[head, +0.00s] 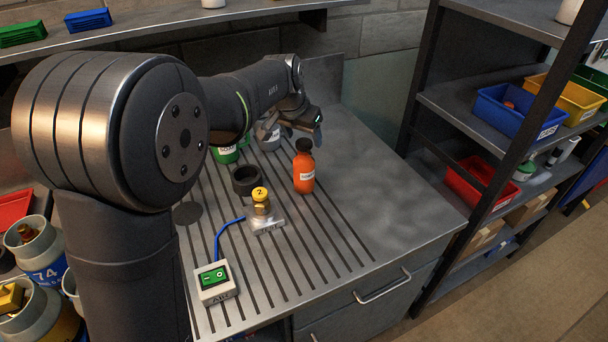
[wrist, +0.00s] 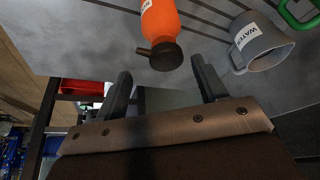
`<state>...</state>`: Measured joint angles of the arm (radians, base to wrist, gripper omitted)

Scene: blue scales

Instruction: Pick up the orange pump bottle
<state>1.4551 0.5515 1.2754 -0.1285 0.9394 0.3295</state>
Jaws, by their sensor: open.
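The orange pump bottle (head: 304,172) stands upright on the slotted metal worktop (head: 345,262), with a white label and a dark pump top. In the wrist view the orange bottle (wrist: 160,22) shows at the top centre, its dark pump (wrist: 165,55) pointing toward my gripper. My gripper (head: 316,117) is above and behind the bottle in the head view. In the wrist view my gripper (wrist: 158,80) is open, its two dark fingers apart with nothing between them. The bottle lies beyond the fingertips and looks untouched.
A grey mug marked WATER (wrist: 262,44) stands near the bottle. A green SOAP container (head: 226,153), a dark ring (head: 245,180), a brass valve piece (head: 261,202) and a green switch box (head: 214,281) are left of it. The worktop right of the bottle is clear.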

